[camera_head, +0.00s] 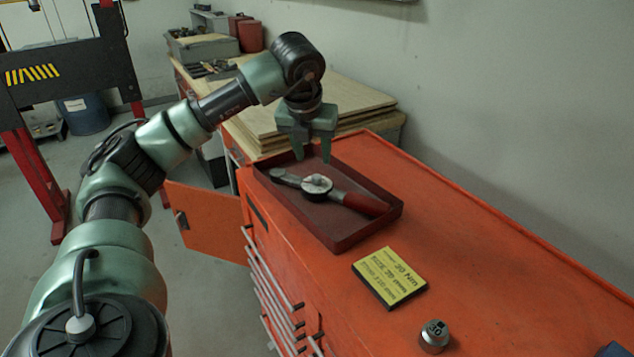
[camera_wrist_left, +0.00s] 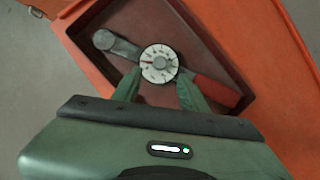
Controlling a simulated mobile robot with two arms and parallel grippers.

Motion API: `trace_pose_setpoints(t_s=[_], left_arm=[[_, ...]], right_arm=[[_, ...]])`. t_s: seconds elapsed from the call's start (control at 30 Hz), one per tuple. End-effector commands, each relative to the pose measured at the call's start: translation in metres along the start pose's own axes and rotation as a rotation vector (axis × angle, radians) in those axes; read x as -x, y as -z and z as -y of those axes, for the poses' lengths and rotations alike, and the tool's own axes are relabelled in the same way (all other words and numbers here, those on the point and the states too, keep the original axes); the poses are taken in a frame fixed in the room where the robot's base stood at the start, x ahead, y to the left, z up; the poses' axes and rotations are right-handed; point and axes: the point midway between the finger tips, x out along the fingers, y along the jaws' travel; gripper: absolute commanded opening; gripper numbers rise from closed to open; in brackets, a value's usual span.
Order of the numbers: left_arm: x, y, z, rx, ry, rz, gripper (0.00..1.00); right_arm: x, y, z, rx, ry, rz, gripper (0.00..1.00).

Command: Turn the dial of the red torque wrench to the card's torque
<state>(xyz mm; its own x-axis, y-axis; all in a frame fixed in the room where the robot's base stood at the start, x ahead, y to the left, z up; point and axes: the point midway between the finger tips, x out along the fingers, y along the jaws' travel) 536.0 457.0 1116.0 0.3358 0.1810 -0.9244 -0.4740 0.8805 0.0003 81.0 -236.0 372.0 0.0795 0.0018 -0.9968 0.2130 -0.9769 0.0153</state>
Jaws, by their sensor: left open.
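The red torque wrench (camera_head: 357,202) lies in a dark red tray (camera_head: 338,239) on the orange cabinet. Its round white dial (camera_head: 317,185) sits mid-wrench; in the left wrist view the dial (camera_wrist_left: 159,64) shows dark marks around its face, too small to read. My left gripper (camera_head: 313,158) is open above the tray, its fingers pointing down near the dial. In the left wrist view its fingertips (camera_wrist_left: 157,80) stand on either side of the dial's near edge, with nothing between them gripped. The yellow card (camera_head: 390,274) reads what looks like 30 Nm on its top line. My right gripper is out of view.
A metal socket (camera_head: 434,336) marked 30 stands on the orange cabinet top (camera_head: 500,260) in front of the card. Wooden boards (camera_head: 350,100) are stacked behind the tray. An orange cabinet door (camera_head: 207,222) hangs open at the left. The cabinet top right of the tray is clear.

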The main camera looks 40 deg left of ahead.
Motion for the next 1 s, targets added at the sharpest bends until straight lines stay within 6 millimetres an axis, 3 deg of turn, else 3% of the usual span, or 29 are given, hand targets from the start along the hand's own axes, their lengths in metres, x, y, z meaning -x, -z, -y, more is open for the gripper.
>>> trace_pose_setpoints(t_s=[0.17,0.5,0.9,0.93,1.0], left_arm=[[-0.015,0.001,-0.001,0.000,-0.002,-0.004,0.43],[-0.066,0.000,-0.001,0.001,-0.002,-0.003,0.43],[-0.079,0.001,0.000,0.000,0.000,0.000,0.43],[-0.079,0.001,0.000,0.000,0.000,0.000,0.40],[-0.079,0.000,0.000,0.000,0.000,0.000,0.21]], right_arm=[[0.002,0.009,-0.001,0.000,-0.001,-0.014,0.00],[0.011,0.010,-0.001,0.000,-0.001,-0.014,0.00],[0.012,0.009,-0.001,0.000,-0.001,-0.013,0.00],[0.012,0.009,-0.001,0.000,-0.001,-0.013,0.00],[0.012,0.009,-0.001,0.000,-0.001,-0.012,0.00]])
